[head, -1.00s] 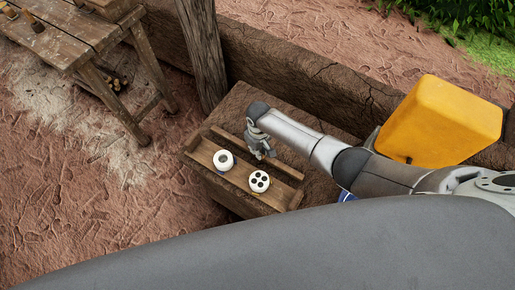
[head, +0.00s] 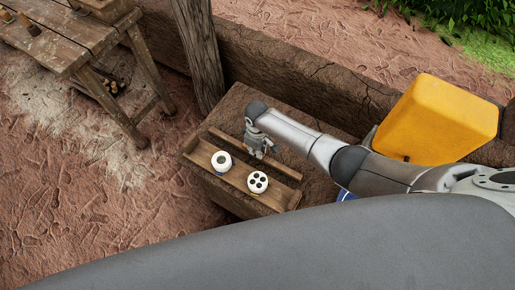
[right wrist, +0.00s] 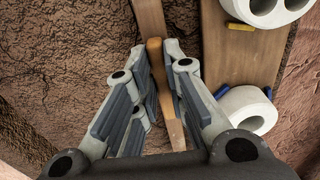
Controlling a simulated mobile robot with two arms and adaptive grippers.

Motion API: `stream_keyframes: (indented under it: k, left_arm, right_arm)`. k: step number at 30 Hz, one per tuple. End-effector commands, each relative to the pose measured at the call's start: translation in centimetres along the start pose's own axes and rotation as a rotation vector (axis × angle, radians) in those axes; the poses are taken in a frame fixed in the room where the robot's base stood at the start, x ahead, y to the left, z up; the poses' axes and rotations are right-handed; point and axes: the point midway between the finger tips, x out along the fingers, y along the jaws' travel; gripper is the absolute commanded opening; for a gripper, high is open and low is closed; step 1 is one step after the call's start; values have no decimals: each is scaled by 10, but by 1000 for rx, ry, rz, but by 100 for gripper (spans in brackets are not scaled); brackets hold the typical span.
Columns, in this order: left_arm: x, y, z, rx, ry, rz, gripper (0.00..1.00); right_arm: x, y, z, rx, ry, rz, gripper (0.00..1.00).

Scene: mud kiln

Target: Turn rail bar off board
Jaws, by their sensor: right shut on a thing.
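The wooden board (head: 238,172) lies on an earthen ledge and carries two round white pieces with dark holes. The rail bar (head: 224,136) is a wooden strip along the board's far edge; it also shows in the right wrist view (right wrist: 150,16). My right gripper (head: 262,152) is above the rail bar's middle. In the right wrist view its fingers (right wrist: 158,85) are shut on a light-brown upright part of the bar. The fingers hide part of the bar. My left gripper is not in view.
A white piece with one hole (head: 221,161) and one with several holes (head: 258,182) stand on the board close to my right gripper. A yellow jerrycan (head: 437,120) stands at right. A wooden post (head: 200,60) rises behind; a rough table (head: 75,38) is at upper left.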

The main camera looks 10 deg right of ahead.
Motion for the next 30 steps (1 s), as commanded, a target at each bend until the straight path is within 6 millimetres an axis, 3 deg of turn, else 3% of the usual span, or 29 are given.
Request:
stream_keyframes:
  k: [1,2,7,20,30]
  left_arm:
    - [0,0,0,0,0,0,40]
    - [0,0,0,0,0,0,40]
    - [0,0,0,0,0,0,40]
    - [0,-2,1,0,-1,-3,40]
    - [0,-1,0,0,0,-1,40]
  right_arm:
    - [1,-1,1,-1,-2,-1,0]
    - [1,-1,1,-1,-2,-1,14]
    - [1,-1,1,-1,-1,-1,34]
    - [-6,0,0,0,1,0,34]
    - [-54,0,0,-1,2,1,34]
